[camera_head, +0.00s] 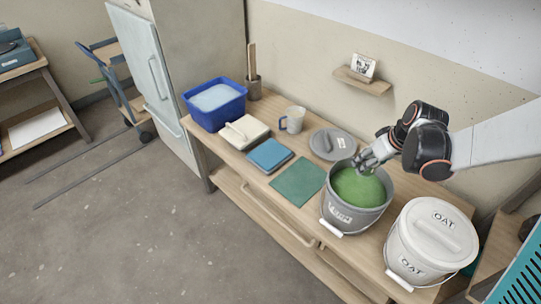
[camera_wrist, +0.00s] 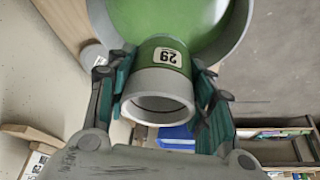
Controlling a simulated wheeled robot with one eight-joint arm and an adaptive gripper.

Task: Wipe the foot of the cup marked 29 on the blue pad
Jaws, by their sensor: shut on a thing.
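The cup marked 29 (camera_wrist: 158,88) shows in the wrist view between the two teal-padded fingers of my gripper (camera_wrist: 163,72). My gripper is shut on it. Its far part is green, and the end towards the camera is a bare grey ring with a hollow. In the head view my gripper (camera_head: 366,165) is over the bucket of green glaze (camera_head: 345,216), and the cup is hard to make out against the glaze. I cannot tell whether it touches the glaze. The blue pad (camera_head: 270,155) lies flat on the bench, left of the bucket.
A green mat (camera_head: 298,182) lies between pad and bucket. A cream block (camera_head: 244,132), a blue tub (camera_head: 213,103), a mug (camera_head: 292,119) and a grey lid (camera_head: 334,144) stand around the pad. A lidded white bucket (camera_head: 430,243) is at right. A small shelf (camera_head: 362,80) juts from the wall.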

